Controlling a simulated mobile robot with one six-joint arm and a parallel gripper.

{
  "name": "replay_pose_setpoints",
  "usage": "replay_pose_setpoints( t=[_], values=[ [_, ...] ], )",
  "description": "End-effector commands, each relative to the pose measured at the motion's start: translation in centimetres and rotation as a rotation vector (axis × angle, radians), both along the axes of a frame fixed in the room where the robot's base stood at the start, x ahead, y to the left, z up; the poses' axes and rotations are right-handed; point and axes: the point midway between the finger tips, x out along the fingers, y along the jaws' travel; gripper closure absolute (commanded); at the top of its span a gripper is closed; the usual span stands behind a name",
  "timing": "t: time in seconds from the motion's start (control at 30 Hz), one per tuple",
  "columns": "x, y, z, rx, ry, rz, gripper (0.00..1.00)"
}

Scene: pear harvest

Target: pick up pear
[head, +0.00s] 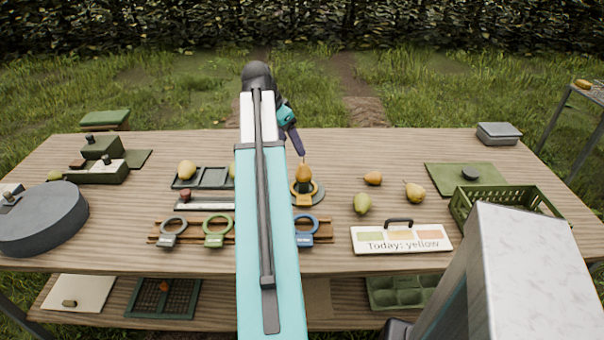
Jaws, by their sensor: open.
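Three loose pears lie on the table right of my arm: a small orange-yellow one (373,178), a yellow one (415,191) and a green one (362,203). An orange-brown pear (303,172) stands at a grey disc (318,193), with a yellow ring tool (303,194) in front of it. A yellow pear (187,169) sits in a dark sectioned tray (214,178); another there is mostly hidden by my arm. My gripper (297,145) is open, its visible finger pointing down just above the orange-brown pear. My arm hides its other side.
A sign (401,239) reads "Today: yellow". A green crate (507,201) stands at the right, partly behind my grey body part. A dark round device (40,219) is far left. The table's back is mostly clear.

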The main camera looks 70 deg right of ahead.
Motion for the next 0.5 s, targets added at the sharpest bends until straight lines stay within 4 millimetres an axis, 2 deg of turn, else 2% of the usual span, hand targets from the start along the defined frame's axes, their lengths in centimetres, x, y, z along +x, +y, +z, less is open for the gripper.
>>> replay_pose_setpoints(
  t=[0.17, 0.5],
  values=[
    [0.0, -0.1, -0.8, 0.002, 0.001, 0.001, 0.31],
    [-0.7, -1.2, -3.9, 0.002, 0.001, 0.002, 0.31]
  ],
)
